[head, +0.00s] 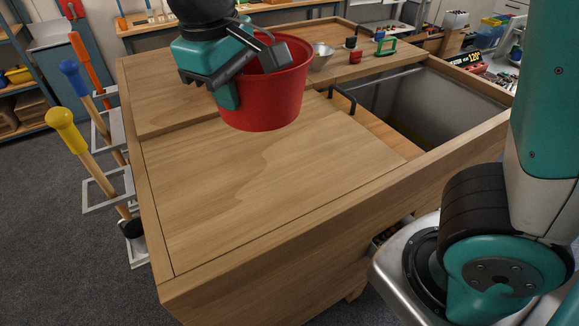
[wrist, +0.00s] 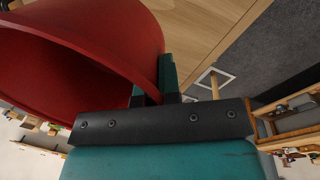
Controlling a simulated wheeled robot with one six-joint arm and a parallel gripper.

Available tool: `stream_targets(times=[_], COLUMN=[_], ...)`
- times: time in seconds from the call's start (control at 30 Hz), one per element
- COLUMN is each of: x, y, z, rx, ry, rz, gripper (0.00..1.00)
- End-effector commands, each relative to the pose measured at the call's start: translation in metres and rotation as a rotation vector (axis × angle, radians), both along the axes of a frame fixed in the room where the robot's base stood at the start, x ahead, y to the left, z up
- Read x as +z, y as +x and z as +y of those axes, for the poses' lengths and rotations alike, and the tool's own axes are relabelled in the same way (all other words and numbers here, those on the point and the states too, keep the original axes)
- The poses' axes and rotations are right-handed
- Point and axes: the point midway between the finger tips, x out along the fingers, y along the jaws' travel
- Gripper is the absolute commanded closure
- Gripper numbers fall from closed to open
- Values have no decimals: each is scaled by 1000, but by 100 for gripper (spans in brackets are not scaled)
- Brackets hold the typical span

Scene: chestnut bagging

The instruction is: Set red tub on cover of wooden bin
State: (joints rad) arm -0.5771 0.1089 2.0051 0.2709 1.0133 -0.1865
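The red tub (head: 270,95) shows in the head view over the left part of the wooden bin (head: 300,262). My gripper (head: 228,95) is shut on the tub's left wall near the rim. In the wrist view the tub (wrist: 110,35) fills the upper left, with my gripper's fingers (wrist: 168,85) on both sides of its wall. The cover (head: 240,185) is a flat wooden panel on the left of the bin. The tub is upright above its back part; I cannot tell whether its base touches the wood. The tub's inside is mostly hidden.
The bin's right side is open, with a deep grey interior (head: 420,105) and a black handle (head: 343,97) at its edge. A metal bowl (head: 321,57) and small items stand at the back. The cover's front is clear.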

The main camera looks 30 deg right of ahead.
Motion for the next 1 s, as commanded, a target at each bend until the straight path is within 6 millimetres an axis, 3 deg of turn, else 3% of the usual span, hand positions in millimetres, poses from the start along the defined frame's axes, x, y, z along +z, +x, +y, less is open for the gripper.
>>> stream_targets(times=[0.17, 0.6, 1.0], x=[-26, -142, -190], y=[-1, -1, 0], z=[0, -1, -1], rx=[1, -2, -2], ry=[-4, -4, -3], rz=[6, 7, 5], gripper=[100, 100, 100])
